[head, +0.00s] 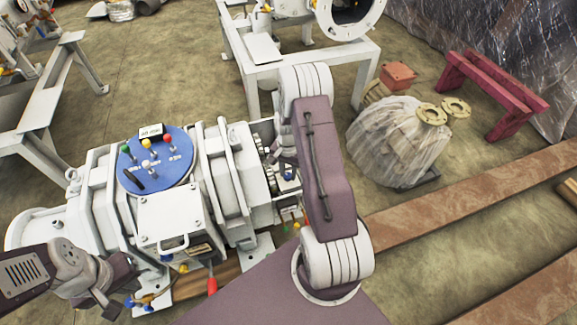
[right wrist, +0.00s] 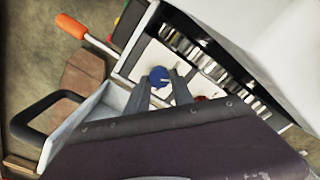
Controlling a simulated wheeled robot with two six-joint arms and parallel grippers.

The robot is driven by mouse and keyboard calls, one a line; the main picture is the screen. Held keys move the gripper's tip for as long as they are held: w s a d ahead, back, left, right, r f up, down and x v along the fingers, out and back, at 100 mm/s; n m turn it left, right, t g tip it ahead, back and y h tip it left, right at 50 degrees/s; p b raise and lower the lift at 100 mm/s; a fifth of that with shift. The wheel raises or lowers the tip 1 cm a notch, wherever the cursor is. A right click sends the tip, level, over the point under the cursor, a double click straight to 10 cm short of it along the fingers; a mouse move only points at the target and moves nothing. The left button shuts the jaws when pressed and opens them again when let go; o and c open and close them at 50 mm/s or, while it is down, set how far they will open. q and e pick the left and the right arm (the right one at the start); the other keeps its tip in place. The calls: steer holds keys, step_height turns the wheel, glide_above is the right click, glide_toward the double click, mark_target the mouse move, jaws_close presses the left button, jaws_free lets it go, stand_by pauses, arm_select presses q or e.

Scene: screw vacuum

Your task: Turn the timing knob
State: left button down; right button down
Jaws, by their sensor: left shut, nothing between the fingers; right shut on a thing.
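In the right wrist view a small blue knob (right wrist: 159,76) with a pale mark sits on a white panel (right wrist: 208,67). My right gripper (right wrist: 162,82) has its two fingers on either side of this knob and is shut on it. A red knob (right wrist: 202,98) is beside it, partly hidden by a finger. I cannot read any label to tell which is the timing knob. In the head view my right gripper (head: 286,165) is at the right end of the white machine (head: 171,216), partly hidden by my arm. My left gripper (head: 109,305) is shut and empty near the machine's front left.
A blue round panel (head: 157,175) with coloured knobs tops the machine. An orange-handled lever (right wrist: 71,26) and a black handle (right wrist: 40,115) lie close to my right gripper. A wrapped bundle (head: 397,145) and red stand (head: 495,95) are on the floor right.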

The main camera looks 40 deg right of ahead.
steer(key=n+p, duration=0.2)
steer(key=n, duration=0.1)
steer(key=shift+r, duration=0.15)
steer(key=shift+a+n+p, duration=0.1)
steer(key=shift+n+p, duration=0.7)
steer(key=shift+n, duration=0.1)
steer(key=shift+w, duration=0.1)
steer(key=c, duration=1.1)
jaws_free()
